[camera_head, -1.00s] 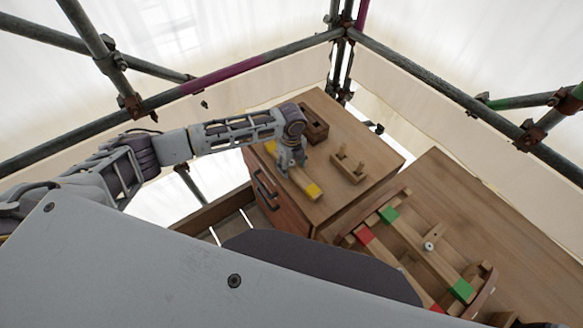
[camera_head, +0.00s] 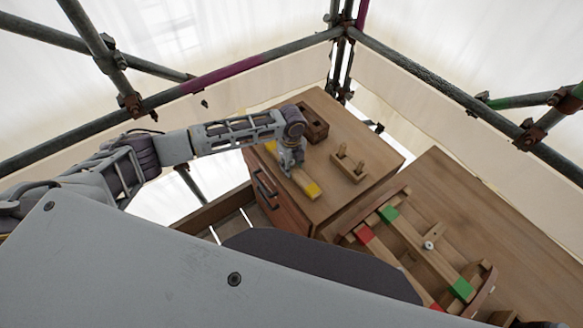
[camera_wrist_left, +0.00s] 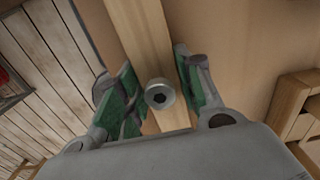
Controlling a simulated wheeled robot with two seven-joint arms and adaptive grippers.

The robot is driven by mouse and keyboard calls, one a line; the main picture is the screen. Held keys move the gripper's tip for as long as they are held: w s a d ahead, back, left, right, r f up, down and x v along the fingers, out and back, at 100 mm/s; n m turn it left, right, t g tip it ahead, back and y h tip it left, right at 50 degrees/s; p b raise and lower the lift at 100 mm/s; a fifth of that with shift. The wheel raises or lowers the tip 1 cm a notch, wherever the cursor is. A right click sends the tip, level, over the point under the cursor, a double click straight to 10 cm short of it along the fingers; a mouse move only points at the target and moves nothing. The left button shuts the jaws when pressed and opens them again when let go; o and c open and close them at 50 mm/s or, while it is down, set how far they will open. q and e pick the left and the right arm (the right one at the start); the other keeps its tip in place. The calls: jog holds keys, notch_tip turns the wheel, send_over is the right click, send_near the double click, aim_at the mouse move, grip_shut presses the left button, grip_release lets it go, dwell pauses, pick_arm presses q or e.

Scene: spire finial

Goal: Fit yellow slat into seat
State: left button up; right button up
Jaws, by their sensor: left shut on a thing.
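The yellow slat (camera_head: 311,190) is a long wooden bar with yellow ends, lying on the cabinet top. My left gripper (camera_head: 288,172) is above its middle, with one finger on each side. In the left wrist view, the green-padded fingers of the gripper (camera_wrist_left: 160,95) straddle the bare wood of the slat (camera_wrist_left: 140,30), and a round grey knob with a hex socket (camera_wrist_left: 160,94) sits between them. The gripper is shut on the slat; exact pad contact is hard to see. A wooden frame (camera_head: 404,193) with red-marked and green-marked slats lies to the right. I cannot make out which seat is for the yellow slat.
A wooden block with two pegs (camera_head: 348,167) and a dark slotted box (camera_head: 313,122) stand on the cabinet top (camera_head: 335,210) near my gripper. A workbench (camera_head: 480,220) carries the frame at right. Scaffold poles (camera_head: 430,92) surround the area.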

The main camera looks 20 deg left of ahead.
pick_arm(q)
jog(key=shift+c, duration=0.2)
jog(key=shift+r, duration=0.1)
jog(key=shift+r, duration=0.45)
notch_tip(320, 180, up, 9)
jog(key=shift+f+b, duration=0.1)
jog(key=shift+b, duration=0.35)
dwell(0.3)
jog(key=shift+w, duration=0.1)
